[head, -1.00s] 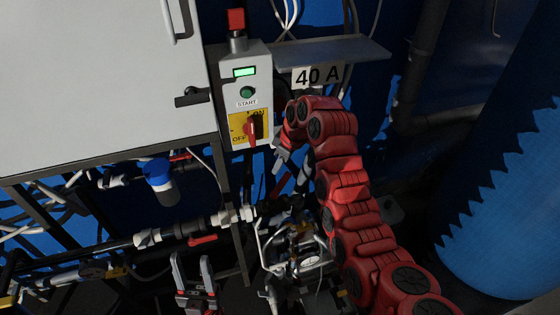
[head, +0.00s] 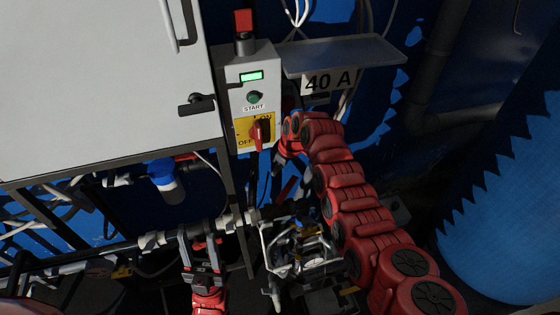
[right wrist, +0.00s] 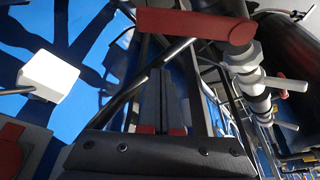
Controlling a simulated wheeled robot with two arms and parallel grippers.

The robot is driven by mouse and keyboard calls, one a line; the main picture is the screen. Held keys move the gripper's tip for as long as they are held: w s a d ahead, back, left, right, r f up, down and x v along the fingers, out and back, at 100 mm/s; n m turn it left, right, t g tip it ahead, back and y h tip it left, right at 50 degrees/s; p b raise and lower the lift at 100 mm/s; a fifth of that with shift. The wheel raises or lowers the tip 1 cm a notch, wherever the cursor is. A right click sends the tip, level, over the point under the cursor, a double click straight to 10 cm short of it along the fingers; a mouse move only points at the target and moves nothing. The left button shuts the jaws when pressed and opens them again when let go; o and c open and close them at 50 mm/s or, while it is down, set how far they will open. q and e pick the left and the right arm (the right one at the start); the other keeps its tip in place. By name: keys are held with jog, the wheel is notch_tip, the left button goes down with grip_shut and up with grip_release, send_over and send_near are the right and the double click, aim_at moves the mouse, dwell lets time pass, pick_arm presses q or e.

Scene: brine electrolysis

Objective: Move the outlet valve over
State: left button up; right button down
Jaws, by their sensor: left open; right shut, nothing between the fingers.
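A valve with a red lever (head: 199,246) sits on the horizontal pipe below the cabinet. My left gripper (head: 201,238) is open, with its fingers on either side of this lever; I cannot tell whether they touch it. My right gripper (head: 278,166) is shut and empty, below and right of the switch box. In the right wrist view its closed fingers (right wrist: 165,98) point at a gap below a red lever (right wrist: 195,23) on a pipe with pale fittings. I cannot tell which lever is the outlet valve.
The switch box (head: 246,95) with a red OFF/ON knob (head: 260,132) is close to my right gripper. A shelf (head: 345,54) labelled 40 A juts out above. A blue-capped filter (head: 166,178) hangs left. A blue tank (head: 510,200) stands right.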

aim_at(287, 189)
jog(key=shift+s+d+f+p, duration=0.25)
jog(key=shift+s+d+p, duration=0.05)
jog(key=shift+d+p, duration=0.25)
jog(key=shift+s+d+f+p, duration=0.2)
jog(key=shift+s+d+p, duration=0.05)
jog(key=shift+d+p, duration=0.3)
jog(key=shift+s+d+f+p, duration=0.3)
jog(key=shift+d+p, duration=0.15)
jog(key=shift+p, duration=0.1)
